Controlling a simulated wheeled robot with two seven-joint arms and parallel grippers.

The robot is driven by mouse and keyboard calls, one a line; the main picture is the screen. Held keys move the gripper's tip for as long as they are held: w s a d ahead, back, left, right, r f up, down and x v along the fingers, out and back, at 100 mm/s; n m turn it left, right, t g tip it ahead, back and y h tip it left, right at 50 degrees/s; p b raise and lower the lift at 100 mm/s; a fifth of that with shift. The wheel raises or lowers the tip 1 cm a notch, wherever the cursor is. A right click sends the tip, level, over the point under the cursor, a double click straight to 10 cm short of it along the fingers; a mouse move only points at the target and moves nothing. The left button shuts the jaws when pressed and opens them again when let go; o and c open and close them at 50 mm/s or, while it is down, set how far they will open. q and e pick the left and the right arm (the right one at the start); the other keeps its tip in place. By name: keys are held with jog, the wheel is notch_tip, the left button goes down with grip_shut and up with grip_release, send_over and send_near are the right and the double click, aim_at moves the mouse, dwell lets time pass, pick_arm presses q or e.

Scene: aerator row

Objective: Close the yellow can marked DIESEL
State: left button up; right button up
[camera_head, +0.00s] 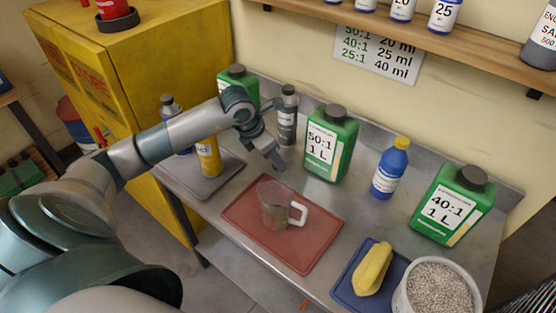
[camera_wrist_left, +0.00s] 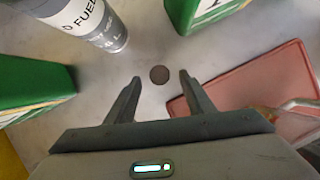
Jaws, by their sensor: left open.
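A yellow can (camera_head: 208,160) stands on the grey tray at the left of the bench, partly behind my left arm. Its top is hidden by the arm, and its label is too small to read. A small dark round cap (camera_wrist_left: 159,75) lies flat on the bench in the left wrist view. My left gripper (camera_head: 272,160) is open and empty over the bench, to the right of the yellow can. In the wrist view its two fingers (camera_wrist_left: 160,82) are on either side of the cap, with gaps, apparently above it. My right gripper is not in view.
A grey fuel bottle (camera_head: 287,115) and a green 50:1 can (camera_head: 331,145) stand behind the gripper. A clear jug (camera_head: 275,207) is on the red mat (camera_head: 250,236).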

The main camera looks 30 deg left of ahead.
pick_arm(q)
jog(key=shift+x, duration=0.8)
jog(key=shift+c, duration=0.7)
jog(key=c, duration=1)
